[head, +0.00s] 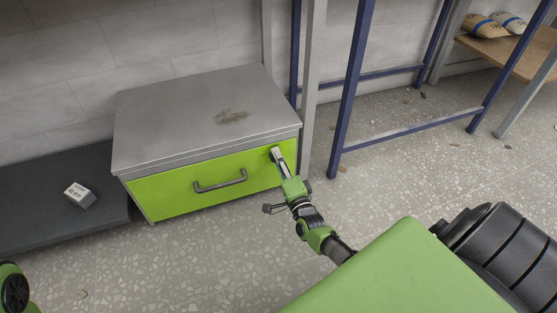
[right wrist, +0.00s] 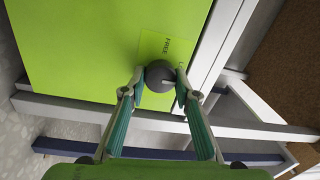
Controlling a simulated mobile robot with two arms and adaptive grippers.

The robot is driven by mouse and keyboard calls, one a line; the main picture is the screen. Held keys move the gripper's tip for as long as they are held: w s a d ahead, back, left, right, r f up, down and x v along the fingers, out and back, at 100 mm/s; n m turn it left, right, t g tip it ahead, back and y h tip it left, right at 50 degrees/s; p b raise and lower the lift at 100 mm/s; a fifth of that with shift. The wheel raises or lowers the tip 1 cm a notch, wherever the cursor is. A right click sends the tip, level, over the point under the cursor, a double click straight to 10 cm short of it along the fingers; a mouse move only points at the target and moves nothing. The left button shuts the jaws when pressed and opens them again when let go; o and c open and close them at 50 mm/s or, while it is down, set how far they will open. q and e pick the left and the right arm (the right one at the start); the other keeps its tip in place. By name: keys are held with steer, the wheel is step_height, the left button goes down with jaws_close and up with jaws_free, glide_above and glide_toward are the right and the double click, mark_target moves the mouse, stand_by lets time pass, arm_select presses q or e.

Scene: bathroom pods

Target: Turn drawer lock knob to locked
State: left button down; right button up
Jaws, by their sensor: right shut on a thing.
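The drawer lock knob (right wrist: 158,73) is a dark grey round knob on the green drawer front (head: 165,192). In the right wrist view it sits between my right gripper's fingertips (right wrist: 159,84), which are shut on it from both sides. A label reading "FREE" (right wrist: 168,44) lies beside the knob; other lettering near the right fingertip is mostly hidden. In the head view my right gripper (head: 278,158) reaches the upper right corner of the drawer front and covers most of the knob. The drawer handle (head: 220,184) is a grey bar. My left gripper is out of view.
The drawer cabinet has a stained grey metal top (head: 190,110). A low dark platform (head: 50,210) at left carries a small white box (head: 80,195). Blue rack legs (head: 352,85) stand to the right of the cabinet. The speckled floor in front is mostly clear.

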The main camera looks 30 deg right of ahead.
stand_by(0.5)
steer(key=o, duration=1.1)
steer(key=shift+s, duration=0.1)
steer(key=r+v, duration=0.1)
steer(key=v, duration=1)
steer(key=shift+s+a+f, duration=0.25)
steer(key=shift+s+f, duration=0.15)
steer(key=shift+f, duration=0.1)
